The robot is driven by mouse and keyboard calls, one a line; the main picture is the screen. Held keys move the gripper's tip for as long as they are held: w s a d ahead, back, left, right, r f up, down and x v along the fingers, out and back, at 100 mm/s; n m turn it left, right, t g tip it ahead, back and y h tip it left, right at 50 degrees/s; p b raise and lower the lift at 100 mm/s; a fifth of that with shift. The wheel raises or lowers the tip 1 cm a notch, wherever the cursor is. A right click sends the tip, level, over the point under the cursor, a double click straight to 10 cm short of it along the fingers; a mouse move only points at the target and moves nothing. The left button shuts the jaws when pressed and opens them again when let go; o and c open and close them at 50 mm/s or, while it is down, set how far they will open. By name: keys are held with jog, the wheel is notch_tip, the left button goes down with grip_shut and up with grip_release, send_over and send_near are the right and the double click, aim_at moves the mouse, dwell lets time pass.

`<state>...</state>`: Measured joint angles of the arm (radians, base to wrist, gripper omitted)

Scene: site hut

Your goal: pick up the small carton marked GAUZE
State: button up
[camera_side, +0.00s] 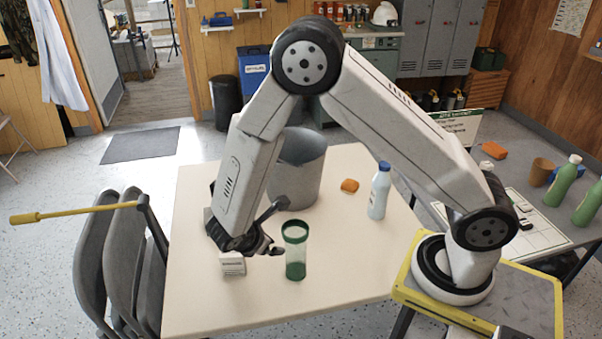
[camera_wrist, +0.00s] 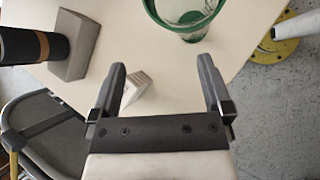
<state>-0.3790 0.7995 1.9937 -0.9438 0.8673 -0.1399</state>
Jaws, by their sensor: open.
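A small white carton (camera_side: 232,263) with a line of dark print stands on the table, just below my gripper in the side view. The print is too small to read as GAUZE. In the wrist view a small pale carton (camera_wrist: 137,88) shows between the fingers, close beside the left one and tilted relative to them. My gripper (camera_wrist: 162,65) is open and empty, pointing down over the table. In the side view the gripper (camera_side: 262,238) is partly hidden by my own wrist. I cannot tell whether a finger touches the carton.
A clear tumbler with green rim and base (camera_side: 296,250) stands close right of my gripper.

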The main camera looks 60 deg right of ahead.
aim_at(231, 260)
jog(key=w+a+f+n+t+h, duration=0.1)
jog(key=w+a+f+n+t, duration=0.1)
jog(key=n, duration=0.1)
jog(key=w+a+f+n+t+h, duration=0.1)
jog(key=w+a+f+n+t, duration=0.1)
jog(key=f+n, duration=0.1)
jog(key=w+a+f+n+t, duration=0.2)
jog(key=f+n+t, duration=0.1)
jog(key=shift+a+f+h, duration=0.2)
jog(key=shift+a+h, duration=0.2)
jog(key=shift+w+a+f+n+t, duration=0.2)
jog(key=shift+a+f+n+t, duration=0.1)
jog(key=shift+n, duration=0.2)
jog(key=shift+x, duration=1.3)
jog(key=shift+d, duration=0.1)
jog(key=shift+x, duration=2.5)
jog(key=shift+w+r, duration=0.1)
jog(key=shift+r, duration=0.05)
jog(key=c, duration=0.9)
jog(key=shift+r, duration=0.2)
